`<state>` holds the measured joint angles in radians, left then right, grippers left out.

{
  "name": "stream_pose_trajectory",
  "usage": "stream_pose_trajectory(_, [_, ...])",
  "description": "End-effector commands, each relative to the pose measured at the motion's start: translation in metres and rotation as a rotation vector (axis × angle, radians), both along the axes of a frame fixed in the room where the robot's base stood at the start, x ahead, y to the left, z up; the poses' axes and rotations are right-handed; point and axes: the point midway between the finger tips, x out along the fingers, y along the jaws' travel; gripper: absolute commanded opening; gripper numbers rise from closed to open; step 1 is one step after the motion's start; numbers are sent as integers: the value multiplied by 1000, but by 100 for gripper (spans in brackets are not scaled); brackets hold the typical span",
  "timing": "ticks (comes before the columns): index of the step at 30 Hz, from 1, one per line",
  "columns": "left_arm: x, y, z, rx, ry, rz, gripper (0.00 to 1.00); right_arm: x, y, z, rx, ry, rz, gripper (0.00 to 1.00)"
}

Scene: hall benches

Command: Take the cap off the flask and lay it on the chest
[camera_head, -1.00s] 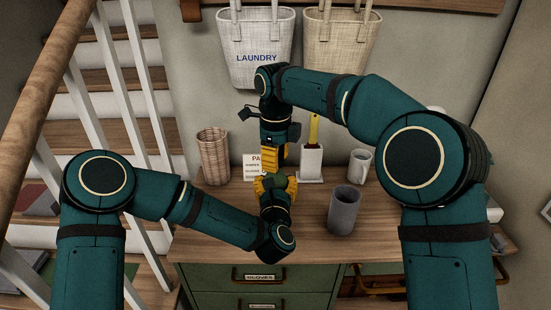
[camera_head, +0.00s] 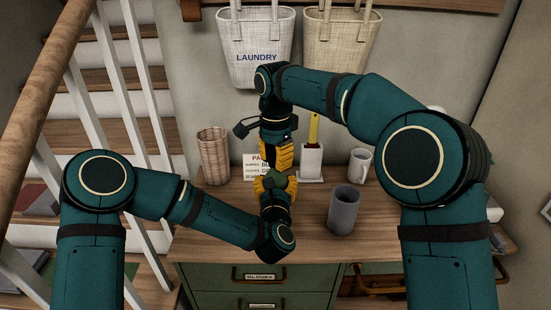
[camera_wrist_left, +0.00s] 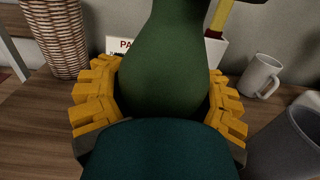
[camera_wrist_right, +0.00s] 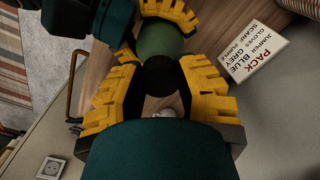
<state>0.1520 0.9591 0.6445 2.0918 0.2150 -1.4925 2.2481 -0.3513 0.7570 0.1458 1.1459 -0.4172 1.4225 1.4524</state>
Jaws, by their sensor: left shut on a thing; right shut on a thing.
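The green flask (camera_wrist_left: 165,65) stands in my left gripper (camera_head: 276,194), which is shut on its body over the chest's wooden top (camera_head: 305,245). Whether its base touches the top is hidden. In the head view a small bit of the flask (camera_head: 279,181) shows between the grippers. My right gripper (camera_head: 277,155) points down from above and is shut on the dark cap (camera_wrist_right: 160,77). In the right wrist view the cap lies between the yellow fingers, in line with the flask (camera_wrist_right: 160,40). I cannot tell whether cap and flask still touch.
A grey cup (camera_head: 344,212) stands right of the flask, with a white mug (camera_head: 359,166) behind it. A white holder (camera_head: 312,162), a printed card (camera_head: 253,167) and a wicker basket (camera_head: 213,157) stand along the back. The chest's front right top is clear.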

Motion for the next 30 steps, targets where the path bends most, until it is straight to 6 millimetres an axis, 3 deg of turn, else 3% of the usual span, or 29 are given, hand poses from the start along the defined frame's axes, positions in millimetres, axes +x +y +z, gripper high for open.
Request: stream_pose_trajectory(30, [0,0,0,0,1,0,0,0,0,1,-1,1,1901,0])
